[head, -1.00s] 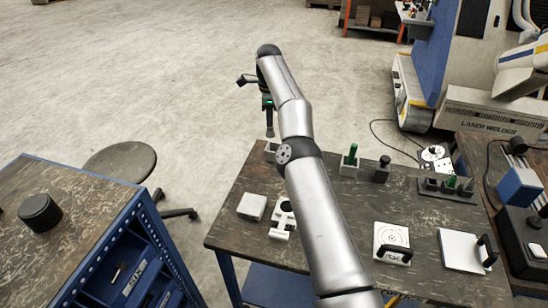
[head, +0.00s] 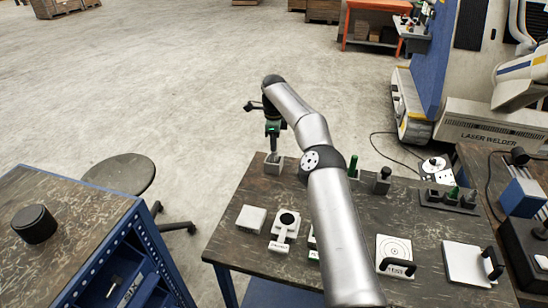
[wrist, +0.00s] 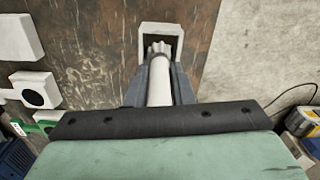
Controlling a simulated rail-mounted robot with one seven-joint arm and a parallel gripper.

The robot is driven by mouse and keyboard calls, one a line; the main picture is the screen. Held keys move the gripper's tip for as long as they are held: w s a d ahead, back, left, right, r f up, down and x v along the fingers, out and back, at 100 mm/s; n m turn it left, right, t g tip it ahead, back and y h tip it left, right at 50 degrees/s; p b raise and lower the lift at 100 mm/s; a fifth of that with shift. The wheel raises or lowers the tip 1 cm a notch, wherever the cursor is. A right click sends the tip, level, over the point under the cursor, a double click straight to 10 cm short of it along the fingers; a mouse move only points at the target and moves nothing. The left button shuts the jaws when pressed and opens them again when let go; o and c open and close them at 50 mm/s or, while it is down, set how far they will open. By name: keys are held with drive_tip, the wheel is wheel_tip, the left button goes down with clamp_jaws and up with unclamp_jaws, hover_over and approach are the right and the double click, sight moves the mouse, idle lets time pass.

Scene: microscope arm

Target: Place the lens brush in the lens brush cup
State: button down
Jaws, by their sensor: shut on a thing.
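My gripper (head: 273,137) points down over the far left corner of the workbench, and its dark fingers (wrist: 158,88) are shut on the pale lens brush (wrist: 159,80). The brush (head: 274,148) hangs roughly upright below the fingers in the head view. The lens brush cup (head: 274,168) is a small grey square holder directly below it. In the wrist view, the brush's far end overlaps the dark opening of the cup (wrist: 174,29). I cannot tell whether the tip is just above the rim or inside. The lower handle is hidden between the fingers.
A green-handled tool (head: 353,172) and a dark bottle (head: 382,181) stand to the right, the tool partly behind my arm. A white block (head: 251,219) and a white fixture (head: 286,226) lie nearer. A dark rack (head: 447,201) is further right. Open floor lies beyond the bench.

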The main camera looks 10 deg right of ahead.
drive_tip(key=shift+f+p, duration=0.5)
drive_tip(key=shift+f, duration=1.65)
drive_tip(key=shift+f, duration=0.25)
drive_tip(key=c, duration=1.3)
unclamp_jaws()
drive_tip(key=shift+o, duration=0.2)
